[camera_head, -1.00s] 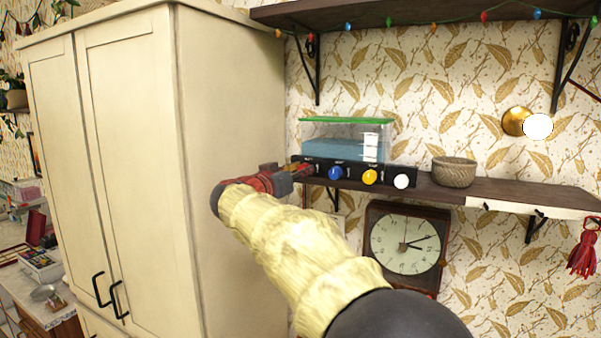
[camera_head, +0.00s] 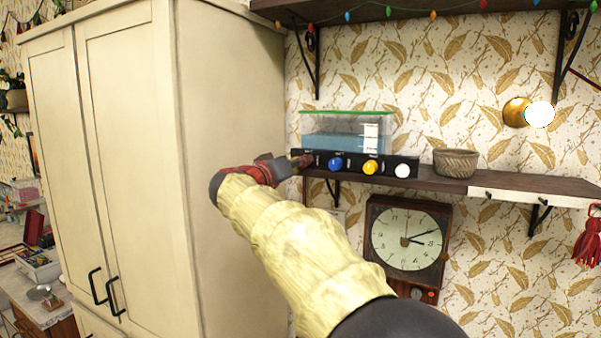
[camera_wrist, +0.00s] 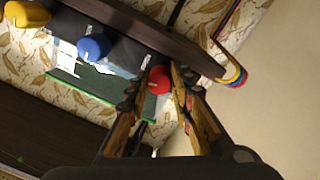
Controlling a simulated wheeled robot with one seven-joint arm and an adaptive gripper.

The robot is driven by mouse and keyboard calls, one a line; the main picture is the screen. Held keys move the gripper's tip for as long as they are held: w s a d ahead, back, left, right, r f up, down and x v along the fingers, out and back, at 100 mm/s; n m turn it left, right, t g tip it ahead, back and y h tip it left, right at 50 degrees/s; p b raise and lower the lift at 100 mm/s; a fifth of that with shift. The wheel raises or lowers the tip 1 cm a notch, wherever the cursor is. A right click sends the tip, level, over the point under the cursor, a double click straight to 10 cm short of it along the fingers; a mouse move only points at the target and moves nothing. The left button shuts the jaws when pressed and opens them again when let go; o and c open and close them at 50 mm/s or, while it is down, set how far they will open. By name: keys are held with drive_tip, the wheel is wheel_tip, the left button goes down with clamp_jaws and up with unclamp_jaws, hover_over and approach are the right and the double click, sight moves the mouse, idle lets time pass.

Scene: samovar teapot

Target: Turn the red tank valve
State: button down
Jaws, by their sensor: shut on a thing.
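The red valve (camera_wrist: 158,80) is a round knob at the end of a dark valve panel (camera_head: 385,167) on the wall shelf. In the wrist view it sits between the two fingertips of my gripper (camera_wrist: 160,77), which is shut on it. In the head view my gripper (camera_head: 300,160) reaches the panel's left end and mostly hides the red valve. A clear tank (camera_head: 318,124) with a green rim and blue water stands behind the panel. A blue valve (camera_head: 336,164), a yellow valve (camera_head: 370,167) and a white valve (camera_head: 402,170) are to the right.
A tall cream cabinet (camera_head: 235,120) stands close on the left of my gripper. A woven basket (camera_head: 456,162) sits on the shelf (camera_head: 440,181) to the right. A clock (camera_head: 407,240) hangs below, and an upper shelf (camera_head: 390,12) runs above the tank.

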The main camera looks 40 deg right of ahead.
drive_tip(key=shift+f+n+t+b, duration=0.1)
drive_tip(key=shift+n+t+b, duration=0.2)
drive_tip(key=shift+n, duration=3.25)
drive_tip(key=shift+n+t+b, duration=0.2)
drive_tip(key=shift+n+b, duration=0.15)
drive_tip(key=shift+n, duration=3.2)
drive_tip(key=c, duration=1.5)
unclamp_jaws()
drive_tip(key=shift+c, duration=0.2)
drive_tip(key=v, duration=1.2)
